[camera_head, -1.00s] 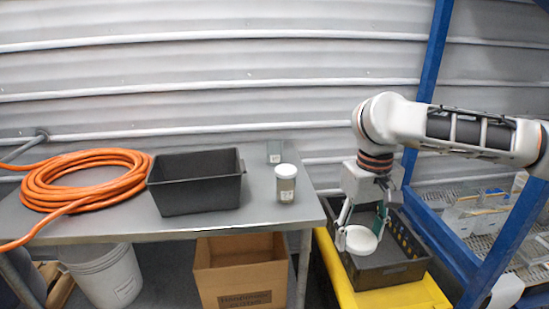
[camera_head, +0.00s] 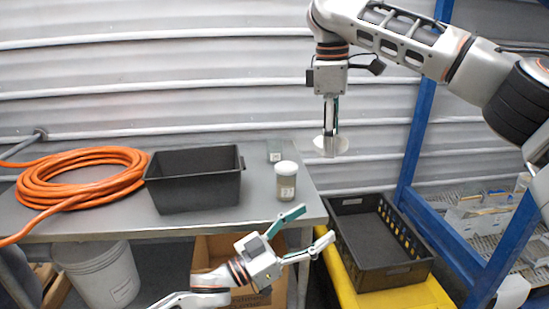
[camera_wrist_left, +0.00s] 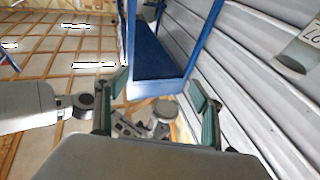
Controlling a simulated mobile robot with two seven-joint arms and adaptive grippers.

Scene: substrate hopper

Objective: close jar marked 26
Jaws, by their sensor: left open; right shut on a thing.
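A clear jar (camera_head: 274,152) without a visible lid stands at the back right of the grey table; its label is too small to read. A jar with a white lid (camera_head: 286,182) stands in front of it, near the table's right edge. My right gripper (camera_head: 330,140) is shut on a round white lid (camera_head: 324,147) and holds it in the air, right of and above the jars. My left gripper (camera_head: 312,228) is open and empty, below the white-lidded jar at the table's front right corner. Its open fingers also show in the left wrist view (camera_wrist_left: 160,88).
A black bin (camera_head: 195,202) and a coiled orange hose (camera_head: 75,182) occupy the table's left and middle. A black crate (camera_head: 378,276) sits on a yellow cart (camera_head: 345,285) at the right, beside a blue rack (camera_head: 415,150). A cardboard box (camera_head: 205,250) is below the table.

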